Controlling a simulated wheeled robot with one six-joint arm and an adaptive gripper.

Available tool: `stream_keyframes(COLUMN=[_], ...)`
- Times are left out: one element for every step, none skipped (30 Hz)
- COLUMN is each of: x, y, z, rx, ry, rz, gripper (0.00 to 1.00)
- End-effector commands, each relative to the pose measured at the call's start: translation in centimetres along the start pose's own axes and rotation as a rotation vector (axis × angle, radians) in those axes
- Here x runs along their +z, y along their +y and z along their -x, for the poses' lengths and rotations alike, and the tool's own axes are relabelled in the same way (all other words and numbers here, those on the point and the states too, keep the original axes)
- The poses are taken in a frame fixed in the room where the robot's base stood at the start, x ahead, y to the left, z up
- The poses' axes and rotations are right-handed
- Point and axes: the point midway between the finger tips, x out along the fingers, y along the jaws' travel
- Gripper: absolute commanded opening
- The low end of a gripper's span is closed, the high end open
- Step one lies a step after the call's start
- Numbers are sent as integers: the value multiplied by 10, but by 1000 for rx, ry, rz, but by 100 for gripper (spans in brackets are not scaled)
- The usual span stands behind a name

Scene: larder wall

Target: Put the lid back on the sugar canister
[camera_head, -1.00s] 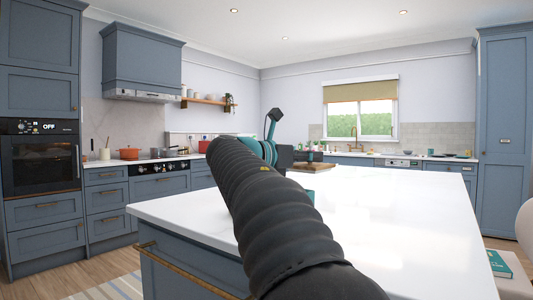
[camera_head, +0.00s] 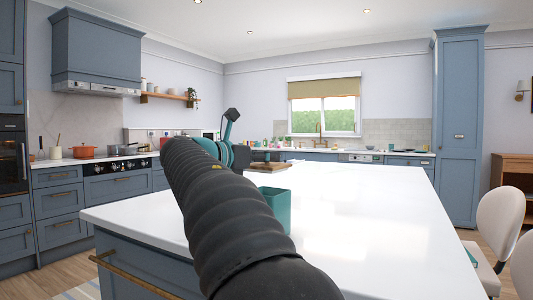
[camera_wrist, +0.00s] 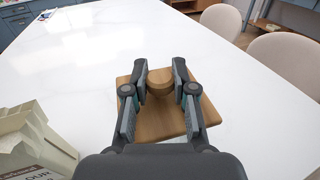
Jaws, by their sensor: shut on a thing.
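In the wrist view my gripper (camera_wrist: 160,78) is shut on the round knob (camera_wrist: 160,83) of a square wooden lid (camera_wrist: 165,116). The lid lies level below the fingers, over the white worktop; whether it touches anything beneath I cannot tell. In the head view my gripper (camera_head: 248,156) is small and partly hidden by my arm. A teal square container (camera_head: 280,207) stands on the island, partly behind my arm; I see no label on it, so I cannot tell if it is the sugar canister.
A pale paper bag (camera_wrist: 35,145) with letters ending in "OUR" stands at the lower left of the wrist view. The white island top (camera_head: 360,205) is mostly clear. Pale chairs (camera_head: 498,225) stand along its right side. Flat brown wood (camera_head: 270,166) shows near the gripper.

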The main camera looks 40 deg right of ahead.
Motion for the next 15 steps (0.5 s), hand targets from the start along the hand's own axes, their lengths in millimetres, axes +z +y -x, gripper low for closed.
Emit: stream_keyframes(x=[-7, -10, -13, -16, -18, -22, -24, -26, -29, -31, -33, -35, -37, -38, -40], y=[0, 0, 0, 0, 0, 0, 0, 0, 0, 0, -1, -1, 0, 0, 0], z=[0, 0, 0, -1, -1, -1, -1, -1, -1, -2, -2, -2, -2, -2, -2], rx=[0, 0, 0, 0, 0, 0, 0, 0, 0, 0, 0, 0, 0, 0, 0], ry=[0, 0, 0, 0, 0, 0, 0, 0, 0, 0, 0, 0, 0, 0, 0], rz=[0, 0, 0, 0, 0, 1, 0, 0, 0, -1, -1, 0, 0, 0, 0], gripper=[0, 0, 0, 0, 0, 0, 0, 0, 0, 0, 0, 0, 0, 0, 0])
